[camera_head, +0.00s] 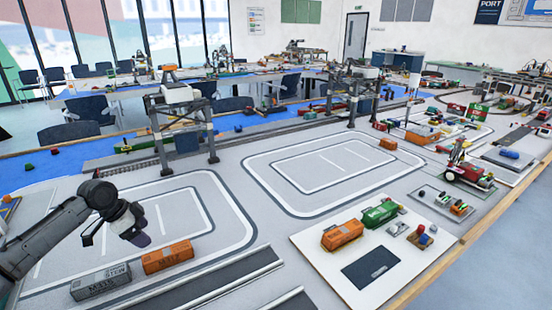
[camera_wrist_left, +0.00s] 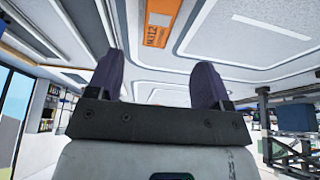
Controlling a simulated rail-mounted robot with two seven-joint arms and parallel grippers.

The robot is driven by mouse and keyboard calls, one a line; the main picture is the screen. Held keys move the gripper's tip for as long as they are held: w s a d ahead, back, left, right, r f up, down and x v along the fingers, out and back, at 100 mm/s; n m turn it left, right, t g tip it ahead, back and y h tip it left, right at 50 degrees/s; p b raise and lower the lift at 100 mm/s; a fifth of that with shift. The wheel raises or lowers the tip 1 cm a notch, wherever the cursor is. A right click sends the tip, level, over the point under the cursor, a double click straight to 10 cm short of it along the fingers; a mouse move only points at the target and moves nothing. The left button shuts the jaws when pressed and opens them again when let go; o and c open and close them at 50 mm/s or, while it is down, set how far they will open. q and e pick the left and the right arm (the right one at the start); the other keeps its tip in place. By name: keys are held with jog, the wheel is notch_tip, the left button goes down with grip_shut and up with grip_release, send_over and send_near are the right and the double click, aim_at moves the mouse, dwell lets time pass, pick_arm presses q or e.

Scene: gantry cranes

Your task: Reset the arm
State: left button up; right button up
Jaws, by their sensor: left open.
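My left arm comes in from the left in the head view. Its gripper (camera_head: 138,234) hangs above the table (camera_head: 240,158), near the white-outlined track at the left. In the left wrist view the two dark purple fingers of the left gripper (camera_wrist_left: 157,85) are spread apart with nothing between them. An orange container (camera_head: 167,256) lies on the table just below and right of the gripper; it also shows in the left wrist view (camera_wrist_left: 158,22), beyond the fingers. A grey container (camera_head: 101,282) lies left of the orange one. My right gripper is not in view.
A white board (camera_head: 309,245) at the front right holds an orange container (camera_head: 342,235), a green container (camera_head: 380,213) and a dark pad (camera_head: 370,267). A gantry crane (camera_head: 181,122) stands behind the left track. A red vehicle (camera_head: 468,174) is at the right. The central track area is mostly clear.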

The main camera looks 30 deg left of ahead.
pick_arm(q)
jog(key=d+r+n+t+y+p, duration=0.15)
jog(key=d+r+y+p, duration=0.3)
jog(key=d+p, duration=0.45)
jog(key=d+r+m+t+y+p, duration=0.1)
jog(key=d+r+t+y+p, duration=0.35)
jog(key=d, duration=0.75)
jog(key=s+d+r+n+g+h+p, duration=0.1)
jog(key=s+d+r+g+h+p, duration=0.2)
jog(key=s+d+r+p, duration=0.6)
jog(key=s+d+r+n+g+h+p, duration=0.2)
jog(key=s+d+r+p, duration=0.7)
jog(key=p, duration=1.9)
jog(key=s+g+h, duration=0.1)
jog(key=s+h, duration=0.1)
jog(key=s, duration=0.4)
jog(key=shift+s+d+r+p, duration=0.15)
jog(key=shift+s+d+p, duration=0.15)
jog(key=shift+d+p, duration=0.1)
